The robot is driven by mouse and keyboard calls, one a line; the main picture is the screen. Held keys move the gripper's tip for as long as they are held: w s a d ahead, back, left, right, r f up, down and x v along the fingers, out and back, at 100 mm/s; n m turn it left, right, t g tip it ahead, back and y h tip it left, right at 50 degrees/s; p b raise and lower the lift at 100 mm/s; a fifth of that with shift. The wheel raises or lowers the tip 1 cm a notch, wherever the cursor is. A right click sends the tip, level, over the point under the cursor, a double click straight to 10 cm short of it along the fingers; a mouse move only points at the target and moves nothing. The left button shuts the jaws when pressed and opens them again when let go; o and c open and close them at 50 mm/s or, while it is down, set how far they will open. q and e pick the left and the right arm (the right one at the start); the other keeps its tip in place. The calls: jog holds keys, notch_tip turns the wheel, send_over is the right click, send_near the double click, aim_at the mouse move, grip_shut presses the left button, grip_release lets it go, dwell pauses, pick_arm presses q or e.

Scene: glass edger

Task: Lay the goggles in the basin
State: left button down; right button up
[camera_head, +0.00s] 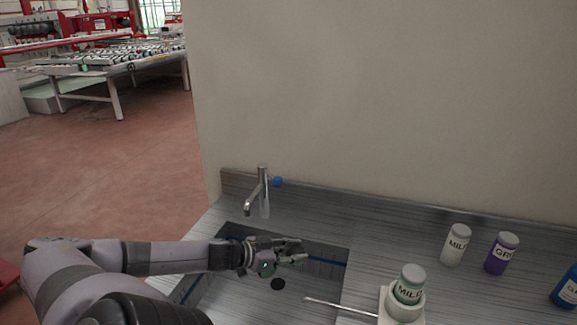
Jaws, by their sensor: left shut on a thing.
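The basin (325,252) is a sunken metal sink in the grey counter, with a blue line along its inner walls. My left gripper (298,251) reaches in from the left and is over the basin, below the tap in the picture. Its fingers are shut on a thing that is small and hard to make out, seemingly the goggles. No goggles show clearly anywhere else. My arm hides part of the basin's left side. A dark round drain shows on the basin floor just below the gripper. My right gripper is not in view.
A tap (264,192) with a blue knob stands behind the basin. Right of the basin, a labelled bottle (409,284) sits in a white holder, with a thin metal rod (338,306) beside it. White (455,246), purple (501,254) and blue (567,289) bottles stand farther right.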

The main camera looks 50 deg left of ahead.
pick_arm(q)
notch_tip(320, 180, down, 13)
jog(key=b, duration=0.3)
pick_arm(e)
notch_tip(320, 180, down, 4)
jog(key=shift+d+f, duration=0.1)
pick_arm(q)
jog(key=shift+f, duration=0.2)
jog(key=c, duration=1.3)
grip_release()
jog(key=shift+r, duration=0.2)
jog(key=p+v, duration=0.2)
jog(key=v, duration=1)
jog(key=shift+f, duration=0.1)
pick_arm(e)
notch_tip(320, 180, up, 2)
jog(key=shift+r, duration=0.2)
